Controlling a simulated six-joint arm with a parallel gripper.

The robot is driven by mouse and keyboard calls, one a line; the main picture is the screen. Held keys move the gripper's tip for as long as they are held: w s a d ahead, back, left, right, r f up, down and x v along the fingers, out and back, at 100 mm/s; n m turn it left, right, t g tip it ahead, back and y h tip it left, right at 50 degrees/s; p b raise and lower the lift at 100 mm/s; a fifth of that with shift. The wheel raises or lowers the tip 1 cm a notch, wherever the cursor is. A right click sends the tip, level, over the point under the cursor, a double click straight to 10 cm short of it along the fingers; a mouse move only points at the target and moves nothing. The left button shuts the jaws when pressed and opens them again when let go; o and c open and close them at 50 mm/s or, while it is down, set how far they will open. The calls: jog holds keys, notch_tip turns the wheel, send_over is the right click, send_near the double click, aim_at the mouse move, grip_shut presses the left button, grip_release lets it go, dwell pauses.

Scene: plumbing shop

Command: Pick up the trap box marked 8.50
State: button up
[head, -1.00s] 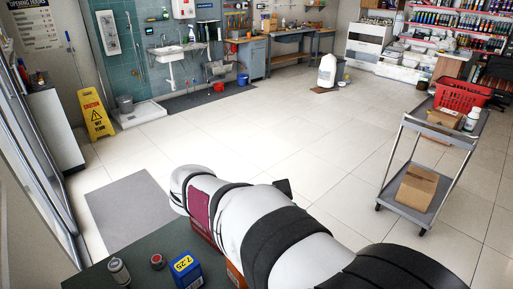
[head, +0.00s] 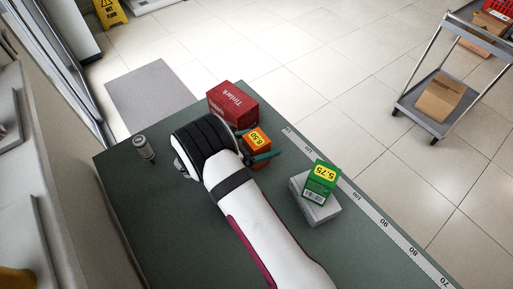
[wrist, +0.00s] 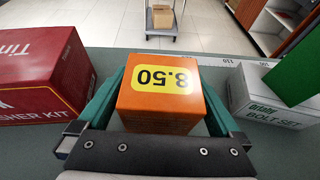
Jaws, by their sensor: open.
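The trap box marked 8.50 (head: 257,141) is orange with a yellow label and stands on the dark green bench top (head: 180,230). In the wrist view, the orange box (wrist: 160,110) sits between the two green fingers of my gripper (wrist: 163,98). One finger is at each side of it and the jaws are open. I cannot tell whether either finger touches the box. In the head view, my gripper (head: 253,146) is at the box, with part of the box hidden behind a finger.
A red Tinlark box (head: 232,105) stands close on the left of the orange box. A green box marked 5.75 (head: 321,178) rests on a grey Orlabr bolt set box (head: 315,206) to the right. A ruler strip (head: 375,217) runs along the bench edge.

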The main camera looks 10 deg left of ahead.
jog(key=shift+w+d+f, duration=0.15)
jog(key=shift+w+d, duration=0.1)
jog(key=c, duration=1.5)
